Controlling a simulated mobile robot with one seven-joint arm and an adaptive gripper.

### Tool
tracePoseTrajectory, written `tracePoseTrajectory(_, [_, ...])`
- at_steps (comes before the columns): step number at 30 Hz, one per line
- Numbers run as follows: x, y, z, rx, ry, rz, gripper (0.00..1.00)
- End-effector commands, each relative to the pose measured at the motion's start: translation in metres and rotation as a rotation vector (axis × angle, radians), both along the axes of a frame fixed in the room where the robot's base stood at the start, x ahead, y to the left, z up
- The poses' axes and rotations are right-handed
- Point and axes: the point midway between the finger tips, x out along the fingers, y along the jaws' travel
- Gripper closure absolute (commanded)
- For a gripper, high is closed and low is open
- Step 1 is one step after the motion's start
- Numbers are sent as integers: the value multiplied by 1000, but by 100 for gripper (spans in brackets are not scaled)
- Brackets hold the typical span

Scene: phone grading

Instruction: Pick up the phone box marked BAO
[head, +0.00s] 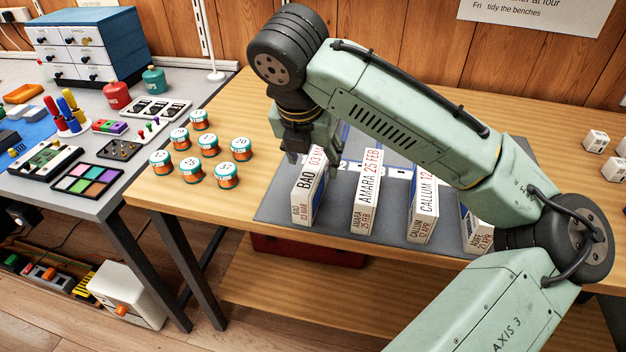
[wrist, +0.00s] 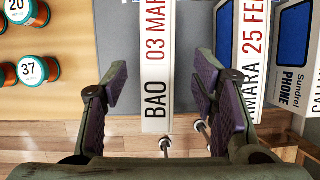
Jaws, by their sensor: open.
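The phone box marked BAO (head: 308,193) is white, with 03 MAR in red, and stands upright on the grey mat (head: 277,207) as the leftmost of a row. My gripper (head: 300,150) is over this box in the head view. In the wrist view my open gripper (wrist: 163,90) has one finger on each side of the BAO box (wrist: 156,65), with gaps showing between the pads and the box. The right finger is in the space between the BAO box and the AMARA box (wrist: 250,50). My arm hides part of the row in the head view.
The AMARA box (head: 366,200) stands just right of BAO, then the CALLUM box (head: 424,205) and another box (head: 476,230). Small white cubes (head: 596,141) lie at the far right.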

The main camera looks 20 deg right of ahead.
Motion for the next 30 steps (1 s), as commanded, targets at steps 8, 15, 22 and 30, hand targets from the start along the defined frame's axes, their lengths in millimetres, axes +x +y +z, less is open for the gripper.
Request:
tracePoseTrajectory(8, [4, -2, -31, 0, 0, -1, 47])
tracePoseTrajectory(15, [12, -6, -53, 1, -2, -1, 47])
tracePoseTrajectory(22, [12, -6, -54, 1, -3, 0, 48])
tracePoseTrajectory(30, [12, -6, -54, 1, -3, 0, 66])
